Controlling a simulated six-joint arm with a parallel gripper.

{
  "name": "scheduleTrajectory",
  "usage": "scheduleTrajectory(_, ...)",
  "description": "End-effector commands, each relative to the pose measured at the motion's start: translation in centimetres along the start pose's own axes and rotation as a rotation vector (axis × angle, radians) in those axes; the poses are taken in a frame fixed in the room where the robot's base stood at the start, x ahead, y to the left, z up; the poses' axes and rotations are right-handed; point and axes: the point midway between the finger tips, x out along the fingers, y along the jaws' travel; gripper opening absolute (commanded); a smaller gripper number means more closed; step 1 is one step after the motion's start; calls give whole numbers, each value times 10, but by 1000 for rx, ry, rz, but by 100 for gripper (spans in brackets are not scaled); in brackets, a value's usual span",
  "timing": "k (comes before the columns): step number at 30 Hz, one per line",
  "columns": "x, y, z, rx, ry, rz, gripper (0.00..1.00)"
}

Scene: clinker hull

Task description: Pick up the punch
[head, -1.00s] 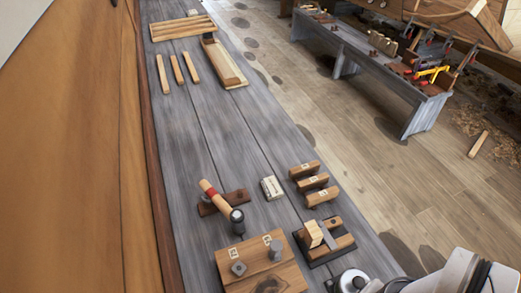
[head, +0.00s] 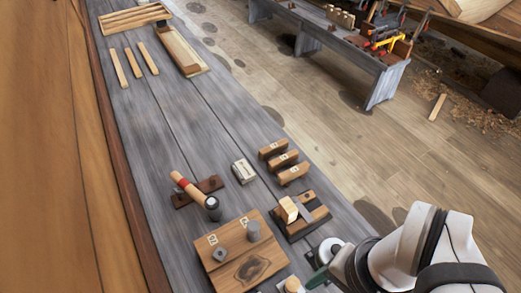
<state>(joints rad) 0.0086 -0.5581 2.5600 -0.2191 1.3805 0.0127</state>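A wooden block (head: 233,262) lies on the near part of the bench with two grey metal pieces standing on it. One is a squat, faceted piece (head: 219,254) at the left. The other is a taller round piece (head: 253,231) at the right, which may be the punch; I cannot be sure. Each has a small marked tag behind it. My white and grey arm comes in at the lower right. My gripper's fingertips cannot be made out, and nothing is seen held.
A hammer (head: 186,187) rests on a dark wooden piece behind the block. A small pale box (head: 243,171), several marked wooden blocks (head: 283,161) and a dark-based wooden fixture (head: 301,216) stand nearby. A round grey disc (head: 330,250) is near my arm. The mid-bench is clear.

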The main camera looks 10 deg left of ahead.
Motion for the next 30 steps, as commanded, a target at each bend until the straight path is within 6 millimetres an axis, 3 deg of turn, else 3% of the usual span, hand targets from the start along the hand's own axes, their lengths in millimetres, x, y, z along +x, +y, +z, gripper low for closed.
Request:
scheduleTrajectory(4, 0, 0, 0, 0, 0, 0, 64)
scheduleTrajectory(10, 0, 0, 0, 1, 0, 0, 64)
scheduleTrajectory(13, -5, -10, -7, 76, -1, 14, 64)
scheduleTrajectory(16, -14, -44, -28, 323, 12, 53, 64)
scheduleTrajectory(19, -17, -96, -45, 646, 56, 81, 64)
scheduleTrajectory(24, -5, -174, -48, 1082, 134, 75, 64)
scheduleTrajectory(27, 1, -196, -44, 1214, 157, 61, 64)
scheduleTrajectory(30, 14, -201, -43, 1259, 164, 59, 64)
